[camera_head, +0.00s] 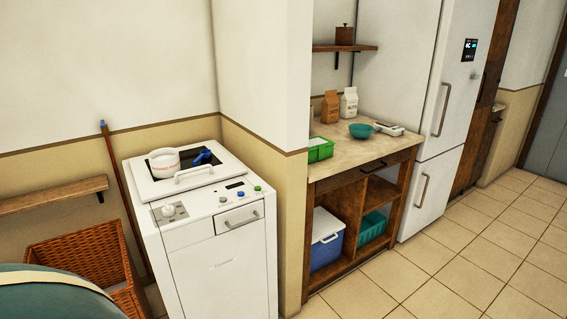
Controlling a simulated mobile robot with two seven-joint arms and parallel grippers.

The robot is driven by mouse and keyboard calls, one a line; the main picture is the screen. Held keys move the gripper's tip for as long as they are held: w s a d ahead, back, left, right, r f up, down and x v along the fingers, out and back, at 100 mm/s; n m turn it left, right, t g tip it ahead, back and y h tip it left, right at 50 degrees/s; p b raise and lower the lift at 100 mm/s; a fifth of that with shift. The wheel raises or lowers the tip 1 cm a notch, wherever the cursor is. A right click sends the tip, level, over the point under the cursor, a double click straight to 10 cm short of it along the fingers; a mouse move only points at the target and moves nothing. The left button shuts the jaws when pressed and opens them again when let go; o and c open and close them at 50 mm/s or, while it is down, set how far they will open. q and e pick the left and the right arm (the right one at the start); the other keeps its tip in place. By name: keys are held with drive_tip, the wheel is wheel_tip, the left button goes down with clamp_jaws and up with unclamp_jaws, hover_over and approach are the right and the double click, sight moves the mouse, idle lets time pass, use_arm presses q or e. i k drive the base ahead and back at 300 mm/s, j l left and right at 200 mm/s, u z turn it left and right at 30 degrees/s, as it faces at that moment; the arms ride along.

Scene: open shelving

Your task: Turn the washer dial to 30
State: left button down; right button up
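The white washer (222,262) stands against the wall at the left of the head view. Its dial (168,210) is a small knob on a plate at the left of the sloped front panel. The number it points to is too small to read. Blue and green buttons (241,194) and a small dark display sit on the right of the panel. A drawer with a handle (243,220) is below them. The lid on top has a bar handle (194,174). Neither of my grippers is in view.
Tiled floor is clear at right.

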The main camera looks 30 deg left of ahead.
sight(168, 210)
drive_tip(key=u, duration=1.7)
